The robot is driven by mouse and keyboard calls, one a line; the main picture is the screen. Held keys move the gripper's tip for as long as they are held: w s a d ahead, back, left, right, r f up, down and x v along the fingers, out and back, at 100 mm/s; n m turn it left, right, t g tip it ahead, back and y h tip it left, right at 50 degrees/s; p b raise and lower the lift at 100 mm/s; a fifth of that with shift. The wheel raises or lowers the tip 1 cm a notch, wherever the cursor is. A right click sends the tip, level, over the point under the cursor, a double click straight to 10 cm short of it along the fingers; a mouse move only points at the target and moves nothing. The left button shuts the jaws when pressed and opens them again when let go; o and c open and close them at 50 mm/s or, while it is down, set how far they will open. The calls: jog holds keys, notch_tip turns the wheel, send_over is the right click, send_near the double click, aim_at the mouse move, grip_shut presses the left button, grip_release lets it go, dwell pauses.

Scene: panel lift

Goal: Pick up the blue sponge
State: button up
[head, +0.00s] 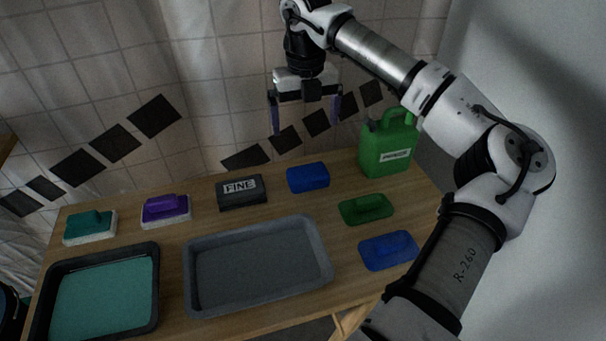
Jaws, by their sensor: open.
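The blue sponge (308,178) is a plain rounded block lying on the wooden table (343,259) near its back edge, between the dark block marked FINE and the green jug. My gripper (306,128) hangs above the table in the upper middle of the head view, fingers pointing down. Its two fingers are wide apart with nothing between them. In the picture it is above the sponge, clear of it; how far it is in depth I cannot tell. The whole top of the sponge shows.
The FINE block (241,201) and green jug (387,151) flank the sponge. A green pad (366,209) and blue pad (389,250) lie at right. A grey tray (325,262), teal-filled tray (154,292), purple-handled float (166,209) and teal-handled float (90,226) occupy the rest.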

jog(key=f, duration=0.2)
send_over(308, 171)
jog(key=f, duration=0.7)
jog(key=shift+w+a+f+b, duration=0.25)
jog(key=shift+w+a+b, duration=0.05)
jog(key=shift+b, duration=0.1)
jog(key=f, duration=0.4)
jog(key=shift+s+d+f, duration=0.3)
jog(key=shift+s, duration=0.05)
jog(key=shift+f, duration=0.55)
jog(key=c, duration=0.8)
jog(key=shift+r, duration=0.1)
notch_tip(308, 171, up, 20)
jog(key=shift+p, duration=0.35)
